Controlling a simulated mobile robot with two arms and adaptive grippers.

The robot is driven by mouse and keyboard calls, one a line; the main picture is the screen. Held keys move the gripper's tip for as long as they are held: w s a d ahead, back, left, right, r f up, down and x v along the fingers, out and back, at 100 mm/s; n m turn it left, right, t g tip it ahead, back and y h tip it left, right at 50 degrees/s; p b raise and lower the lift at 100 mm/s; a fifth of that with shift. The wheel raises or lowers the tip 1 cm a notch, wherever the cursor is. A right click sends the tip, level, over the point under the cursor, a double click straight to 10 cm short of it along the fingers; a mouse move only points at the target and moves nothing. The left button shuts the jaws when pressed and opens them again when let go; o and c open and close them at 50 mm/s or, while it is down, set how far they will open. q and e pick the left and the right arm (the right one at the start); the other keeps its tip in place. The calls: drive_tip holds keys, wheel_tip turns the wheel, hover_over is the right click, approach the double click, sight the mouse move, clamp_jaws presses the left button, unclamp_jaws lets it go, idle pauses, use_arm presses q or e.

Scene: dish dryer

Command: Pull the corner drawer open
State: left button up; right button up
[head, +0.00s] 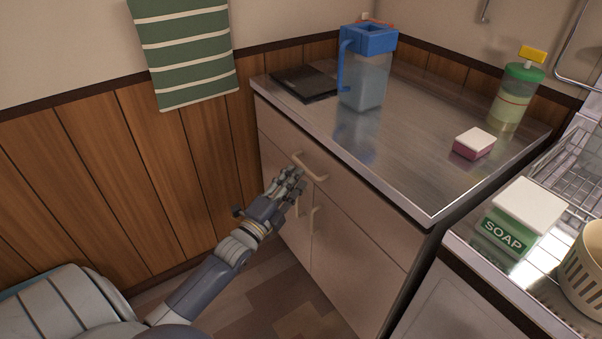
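The corner drawer (352,198) is the wide top front of the beige cabinet under the metal counter, and it looks closed, flush with the cabinet. Its bar handle (314,172) slants across the front. My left gripper (290,175) is at the left end of this handle, its fingertips overlapping or very near it. I cannot tell whether the fingers touch the handle or are closed around it. My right gripper is not in view.
Two cabinet doors with upright handles (314,219) are below the drawer. The counter (405,155) holds a blue-lidded pitcher (368,80), a dark flat item (305,84), a soap bottle (512,98) and a pink-white block (474,144). Floor in front is clear.

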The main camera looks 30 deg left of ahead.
use_arm(q)
drive_tip(key=shift+w+r, duration=0.2)
drive_tip(key=shift+w, duration=0.85)
drive_tip(key=shift+w+r, duration=0.15)
drive_tip(key=shift+w, duration=0.85)
clamp_jaws()
